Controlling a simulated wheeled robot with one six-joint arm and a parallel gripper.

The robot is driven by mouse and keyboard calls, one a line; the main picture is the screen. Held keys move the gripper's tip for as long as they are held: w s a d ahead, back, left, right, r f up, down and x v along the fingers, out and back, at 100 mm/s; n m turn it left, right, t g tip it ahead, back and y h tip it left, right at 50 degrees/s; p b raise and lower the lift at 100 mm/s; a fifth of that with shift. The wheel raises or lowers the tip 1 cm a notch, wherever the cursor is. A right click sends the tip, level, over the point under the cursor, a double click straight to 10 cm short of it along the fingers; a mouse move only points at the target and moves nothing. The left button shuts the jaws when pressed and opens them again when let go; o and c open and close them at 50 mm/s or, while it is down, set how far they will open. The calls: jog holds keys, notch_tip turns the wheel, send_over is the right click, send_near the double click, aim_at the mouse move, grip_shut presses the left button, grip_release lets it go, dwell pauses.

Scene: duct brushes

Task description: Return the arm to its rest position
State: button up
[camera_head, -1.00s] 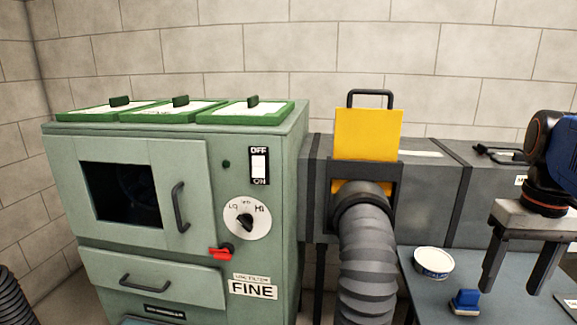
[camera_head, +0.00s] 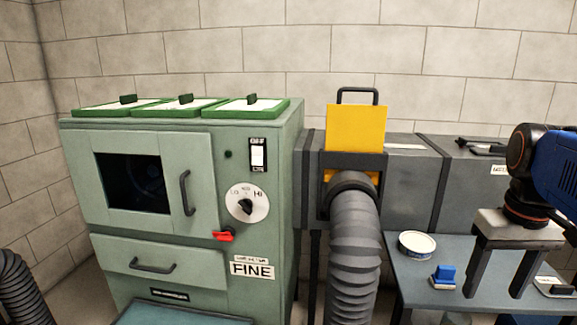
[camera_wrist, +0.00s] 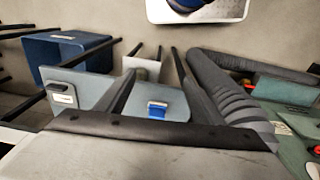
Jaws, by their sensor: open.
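My gripper (camera_head: 493,292) hangs at the right of the head view, below the blue and black end of my arm. Its two dark fingers point down and stand apart, with nothing between them. In the head view they appear over the blue-grey table (camera_head: 412,275), right of a blue brush (camera_head: 443,277). In the wrist view the fingers (camera_wrist: 158,78) are spread, and the blue brush (camera_wrist: 157,110) shows beyond the palm, between them. I cannot tell the fingers' height above the table.
A green cabinet (camera_head: 245,160) with a knob and red lever stands at left. A ribbed hose (camera_head: 353,245) drops from the grey duct (camera_head: 412,185) under a yellow gate plate (camera_head: 355,128). A white round tub (camera_head: 417,244) is on the table. A blue bin (camera_wrist: 75,50) shows in the wrist view.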

jog(key=a+f+n+t, duration=0.2)
jog(key=a+f+t, duration=0.2)
jog(key=a+f, duration=0.6)
jog(key=shift+w+a+f, duration=0.2)
jog(key=shift+w+a, duration=0.2)
jog(key=shift+a, duration=0.45)
